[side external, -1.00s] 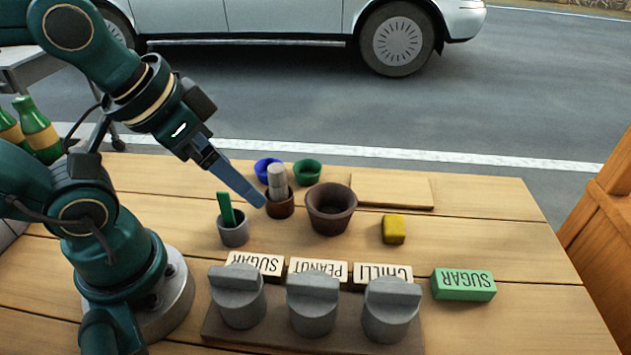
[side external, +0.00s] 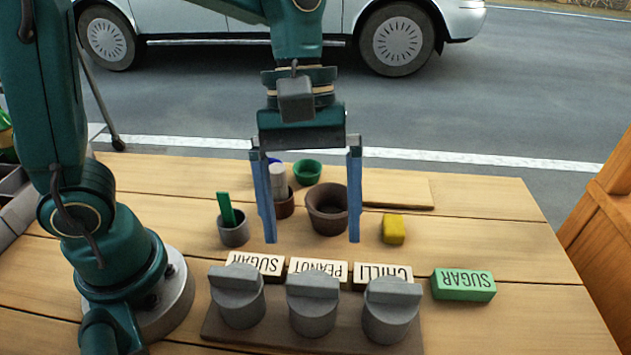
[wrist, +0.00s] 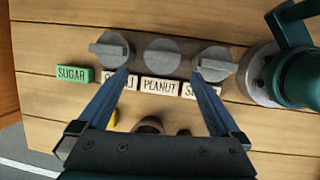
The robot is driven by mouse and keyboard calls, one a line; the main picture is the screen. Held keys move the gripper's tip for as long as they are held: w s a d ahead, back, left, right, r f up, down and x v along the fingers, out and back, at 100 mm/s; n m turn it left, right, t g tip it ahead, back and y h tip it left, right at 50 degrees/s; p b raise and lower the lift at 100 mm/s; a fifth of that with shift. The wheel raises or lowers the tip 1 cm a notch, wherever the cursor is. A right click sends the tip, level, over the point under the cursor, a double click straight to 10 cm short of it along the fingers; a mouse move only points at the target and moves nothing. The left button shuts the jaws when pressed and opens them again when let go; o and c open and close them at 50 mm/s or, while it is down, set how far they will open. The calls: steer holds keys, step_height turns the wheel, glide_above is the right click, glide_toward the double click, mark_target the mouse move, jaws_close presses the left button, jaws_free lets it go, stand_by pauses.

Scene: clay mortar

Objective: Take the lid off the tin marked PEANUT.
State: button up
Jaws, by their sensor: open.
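In the wrist view the tin's round top (wrist: 162,58) and label (wrist: 160,87) lie centred between my fingers. My gripper (side external: 312,240) is open and empty, pointing down above the table, with its fingers wide apart. It also shows in the wrist view (wrist: 160,75). It appears apart from the lid.
The SUGAR tin (side external: 238,305) and CHILLI tin (side external: 390,318) stand close on either side. A brown mortar (side external: 330,210), a grey cup (side external: 233,232), a yellow block (side external: 393,229) and a green SUGAR block (side external: 463,285) stand nearby. The table's right side is mostly clear.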

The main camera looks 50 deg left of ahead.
mark_target(313, 280)
steer(key=shift+d+f+g, duration=0.4)
steer(key=shift+f, duration=0.3)
steer(key=shift+s+d+f+g, duration=0.1)
steer(key=shift+s+f+g, duration=0.05)
steer(key=shift+f, duration=0.2)
steer(key=shift+s+d+f+g, duration=0.1)
steer(key=shift+f+g, duration=0.05)
steer(key=shift+f, duration=0.2)
steer(key=shift+x, duration=2.5)
steer(key=c, duration=1.2)
